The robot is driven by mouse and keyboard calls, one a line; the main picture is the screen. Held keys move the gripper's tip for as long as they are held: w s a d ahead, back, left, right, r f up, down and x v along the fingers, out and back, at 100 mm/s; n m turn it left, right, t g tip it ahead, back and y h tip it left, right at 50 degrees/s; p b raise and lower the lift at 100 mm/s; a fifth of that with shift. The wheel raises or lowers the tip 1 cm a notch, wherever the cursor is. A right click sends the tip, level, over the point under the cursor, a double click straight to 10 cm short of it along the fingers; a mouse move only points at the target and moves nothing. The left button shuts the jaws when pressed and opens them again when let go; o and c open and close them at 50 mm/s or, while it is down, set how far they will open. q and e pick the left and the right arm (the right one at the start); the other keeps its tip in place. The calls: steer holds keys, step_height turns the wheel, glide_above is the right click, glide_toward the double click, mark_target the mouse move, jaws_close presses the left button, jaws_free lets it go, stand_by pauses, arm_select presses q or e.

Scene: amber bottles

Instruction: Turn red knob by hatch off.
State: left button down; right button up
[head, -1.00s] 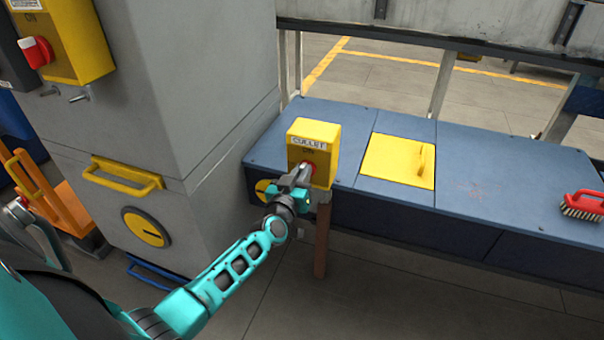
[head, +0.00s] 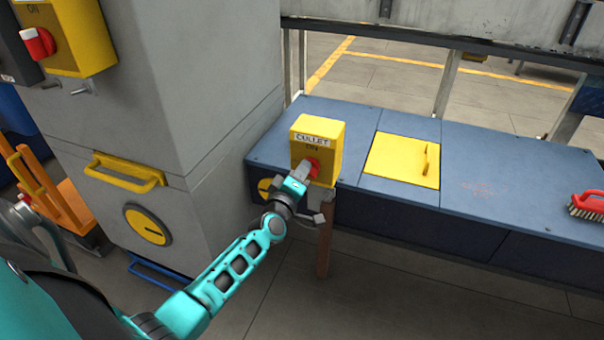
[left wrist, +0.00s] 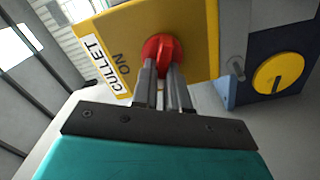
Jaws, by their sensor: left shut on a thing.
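A yellow switch box (head: 325,135) labelled CULLET and ON stands on a brown post at the near edge of the blue bench. Its red knob (head: 312,168) is on the front face, below the word ON. My left gripper (head: 304,176) is shut on the red knob. In the left wrist view the two fingers (left wrist: 163,75) clasp the grip of the red knob (left wrist: 158,50), and part of the grip is hidden between them. The yellow hatch (head: 400,160) with its handle is closed in the bench top, right of the box. My right gripper is not in view.
The blue bench (head: 480,185) carries a red brush (head: 588,204) at the right. A grey cabinet with a yellow handle (head: 125,172) stands at the left. Another yellow box with a red knob (head: 38,43) is mounted on it at the upper left.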

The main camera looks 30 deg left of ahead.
arm_select(q)
steer(key=shift+a+f+n+b, duration=0.1)
steer(key=shift+n+b, duration=0.15)
steer(key=shift+n, duration=0.6)
steer(key=shift+d+f+n+b, duration=0.1)
steer(key=shift+n+b, duration=0.1)
steer(key=shift+n, duration=0.7)
steer(key=shift+a+f+n+b, duration=0.1)
steer(key=shift+n+b, duration=0.15)
steer(key=shift+n, duration=0.6)
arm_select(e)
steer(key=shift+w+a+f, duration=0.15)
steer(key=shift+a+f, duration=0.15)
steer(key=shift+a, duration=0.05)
arm_select(q)
steer(key=c, duration=1.1)
jaws_free()
steer(key=shift+c, duration=0.2)
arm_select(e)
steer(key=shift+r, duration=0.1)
arm_select(q)
steer(key=shift+s, duration=0.1)
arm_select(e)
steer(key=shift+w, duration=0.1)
